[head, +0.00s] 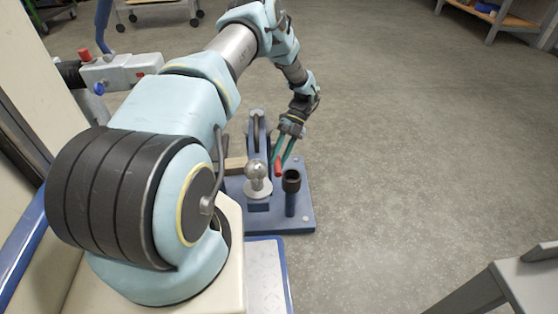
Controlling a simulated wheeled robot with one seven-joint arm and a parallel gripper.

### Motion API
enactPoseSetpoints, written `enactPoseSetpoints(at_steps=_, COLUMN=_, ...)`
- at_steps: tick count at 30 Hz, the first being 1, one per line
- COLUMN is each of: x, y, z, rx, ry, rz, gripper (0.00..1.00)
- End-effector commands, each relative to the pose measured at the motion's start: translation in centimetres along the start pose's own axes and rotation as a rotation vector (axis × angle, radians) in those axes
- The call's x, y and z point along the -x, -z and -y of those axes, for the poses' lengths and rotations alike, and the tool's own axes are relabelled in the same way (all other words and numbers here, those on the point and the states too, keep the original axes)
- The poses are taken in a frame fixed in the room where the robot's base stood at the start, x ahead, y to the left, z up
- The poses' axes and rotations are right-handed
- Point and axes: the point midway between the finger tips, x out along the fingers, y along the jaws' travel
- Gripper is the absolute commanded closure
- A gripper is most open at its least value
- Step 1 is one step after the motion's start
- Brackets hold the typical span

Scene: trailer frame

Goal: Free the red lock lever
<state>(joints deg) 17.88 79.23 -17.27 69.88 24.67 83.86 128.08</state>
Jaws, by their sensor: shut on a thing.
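The red lock lever (278,168) stands up from the blue trailer frame (304,206), a little right of the ball hitch. My gripper (282,159) points down with its teal fingers at the lever's top and is shut on it. The lever's lower end is partly hidden behind the ball and the dark socket. The silver ball (257,171) sits on a round collar at the frame's middle.
A dark cup on a blue post (291,190) rises just right of the lever. A blue upright bracket (256,130) stands behind the ball, with a wooden block (236,164) to its left. A grey stand (510,285) is at the lower right.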

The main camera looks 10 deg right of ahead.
Motion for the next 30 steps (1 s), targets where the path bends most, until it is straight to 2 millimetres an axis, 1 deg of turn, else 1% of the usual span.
enactPoseSetpoints(at_steps=14, x=0.14, y=0.01, z=-0.06, rx=-0.005, ry=-0.003, rz=-0.009, gripper=1.00)
enactPoseSetpoints(at_steps=15, x=0.15, y=0.02, z=-0.06, rx=-0.005, ry=-0.003, rz=-0.009, gripper=0.66)
enactPoseSetpoints(at_steps=21, x=0.11, y=0.01, z=-0.06, rx=-0.005, ry=-0.003, rz=-0.009, gripper=0.44)
enactPoseSetpoints(at_steps=22, x=0.11, y=0.01, z=-0.06, rx=-0.005, ry=-0.003, rz=-0.009, gripper=0.41)
enactPoseSetpoints(at_steps=30, x=0.07, y=0.04, z=-0.02, rx=-0.003, ry=-0.001, rz=-0.005, gripper=0.41)
